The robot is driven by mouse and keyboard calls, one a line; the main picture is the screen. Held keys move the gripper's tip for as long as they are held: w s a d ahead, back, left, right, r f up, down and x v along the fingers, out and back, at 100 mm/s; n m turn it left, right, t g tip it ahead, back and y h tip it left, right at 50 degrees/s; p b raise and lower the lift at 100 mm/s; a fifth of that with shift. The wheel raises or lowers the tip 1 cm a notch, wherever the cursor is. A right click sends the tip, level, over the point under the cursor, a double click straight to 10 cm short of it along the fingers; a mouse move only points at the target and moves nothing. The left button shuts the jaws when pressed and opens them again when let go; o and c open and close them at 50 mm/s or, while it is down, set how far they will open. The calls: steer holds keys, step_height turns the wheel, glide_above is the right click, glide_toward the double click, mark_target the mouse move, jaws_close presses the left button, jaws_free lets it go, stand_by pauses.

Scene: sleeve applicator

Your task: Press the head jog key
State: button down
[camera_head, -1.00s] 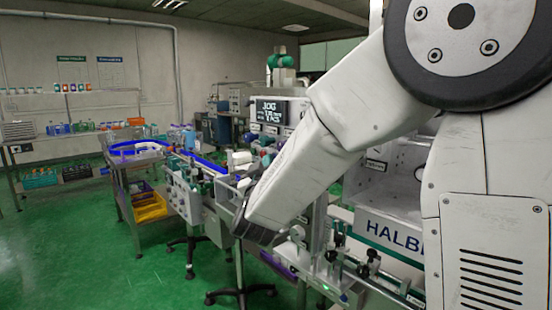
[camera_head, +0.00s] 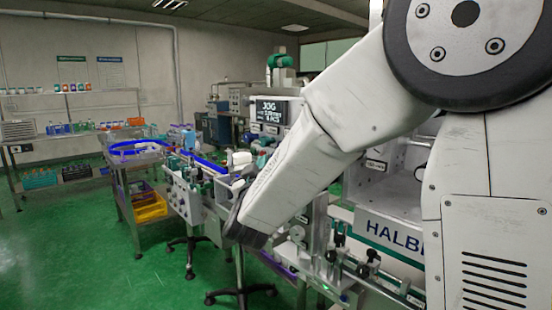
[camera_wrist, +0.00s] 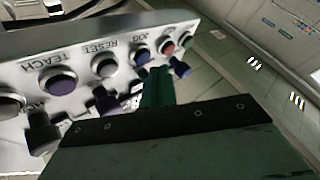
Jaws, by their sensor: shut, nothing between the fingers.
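In the wrist view a pale control panel (camera_wrist: 75,62) carries a row of round keys. The label JOG stands above a dark blue key (camera_wrist: 142,54), which I take as the jog key. My gripper (camera_wrist: 156,88) is shut and empty, its green fingertips just below and right of that key. I cannot tell whether they touch the panel. In the head view my arm hides the gripper. A dark screen (camera_head: 269,111) shows JOG in large letters and smaller text that is hard to read.
Keys marked TEACH (camera_wrist: 61,81) and RESET (camera_wrist: 104,64) are left of the jog key; a red key (camera_wrist: 167,47) is right of it. Dark knobs (camera_wrist: 105,102) stick out below the row. In the head view the green floor (camera_head: 75,255) at left is clear.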

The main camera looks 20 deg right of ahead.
steer(key=shift+s+a, duration=0.25)
steer(key=shift+a, duration=0.55)
steer(key=shift+s+a, duration=0.25)
steer(key=shift+a, duration=0.55)
steer(key=shift+s+a, duration=0.25)
steer(key=shift+a, duration=0.55)
steer(key=shift+s+d, duration=0.1)
